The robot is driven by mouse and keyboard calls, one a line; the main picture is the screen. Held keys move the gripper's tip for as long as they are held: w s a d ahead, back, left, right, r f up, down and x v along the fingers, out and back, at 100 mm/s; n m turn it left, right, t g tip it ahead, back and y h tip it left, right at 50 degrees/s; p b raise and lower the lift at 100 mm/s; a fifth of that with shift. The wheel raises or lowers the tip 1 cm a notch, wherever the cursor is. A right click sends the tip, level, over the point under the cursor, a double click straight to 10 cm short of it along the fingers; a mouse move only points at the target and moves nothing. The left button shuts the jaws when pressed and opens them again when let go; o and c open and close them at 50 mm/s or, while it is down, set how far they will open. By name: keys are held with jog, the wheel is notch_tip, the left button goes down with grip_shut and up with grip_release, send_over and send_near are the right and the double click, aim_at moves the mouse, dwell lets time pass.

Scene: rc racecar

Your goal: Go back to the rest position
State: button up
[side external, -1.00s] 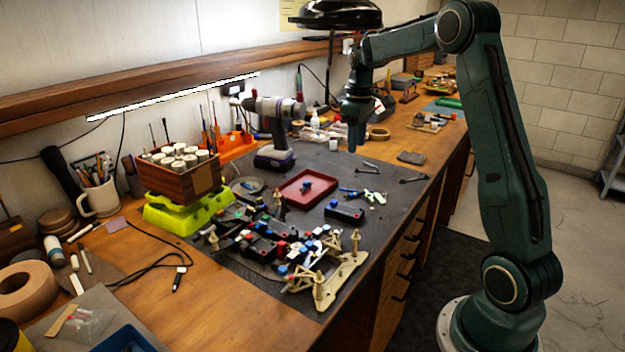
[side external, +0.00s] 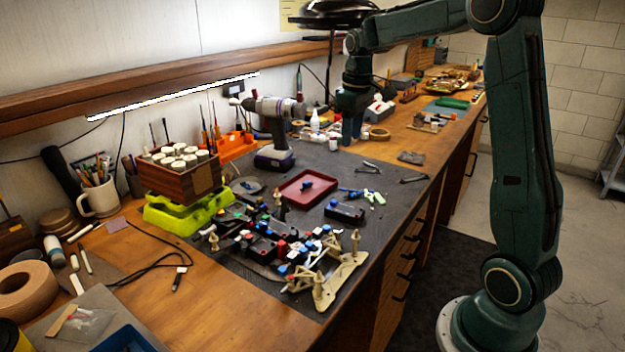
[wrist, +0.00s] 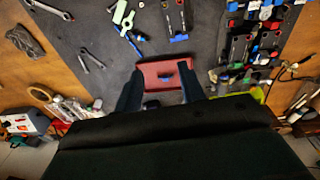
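My gripper (side external: 351,135) hangs above the far part of the dark work mat (side external: 225,262), beyond the red tray (side external: 307,201) and to the right of the drill. In the wrist view my gripper (wrist: 161,92) has its two fingers wide apart with nothing held between them. The red tray (wrist: 150,70) shows beyond the fingertips there, with a small blue part (wrist: 164,78) in it. The racecar chassis (side external: 345,275), with pale stands and several dark and coloured parts, sits on the near part of the mat.
A cordless drill (side external: 272,130) stands at the back of the mat. A dark block with a blue top (side external: 344,212) and small tools (side external: 413,179) lie near the tray. A wooden box of white rolls (side external: 180,172) sits on a yellow-green stand (side external: 190,211). A black lamp (side external: 340,14) overhangs the bench.

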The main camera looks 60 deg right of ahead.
jog(key=s+a+r+t, duration=0.2)
jog(key=s+a+r, duration=0.1)
jog(key=s+a, duration=0.5)
jog(key=s+a+r+t, duration=0.1)
jog(key=s+a+r, duration=0.1)
jog(key=s+a, duration=0.65)
jog(key=s+a+f+t, duration=0.1)
jog(key=s+a+f, duration=0.2)
jog(key=s+a, duration=0.1)
jog(key=shift+s+a+m+t, duration=0.3)
jog(key=shift+s+a+t, duration=0.1)
jog(key=shift+s, duration=0.35)
jog(key=shift+w+r, duration=0.1)
jog(key=shift+w, duration=0.05)
jog(key=shift+c, duration=0.3)
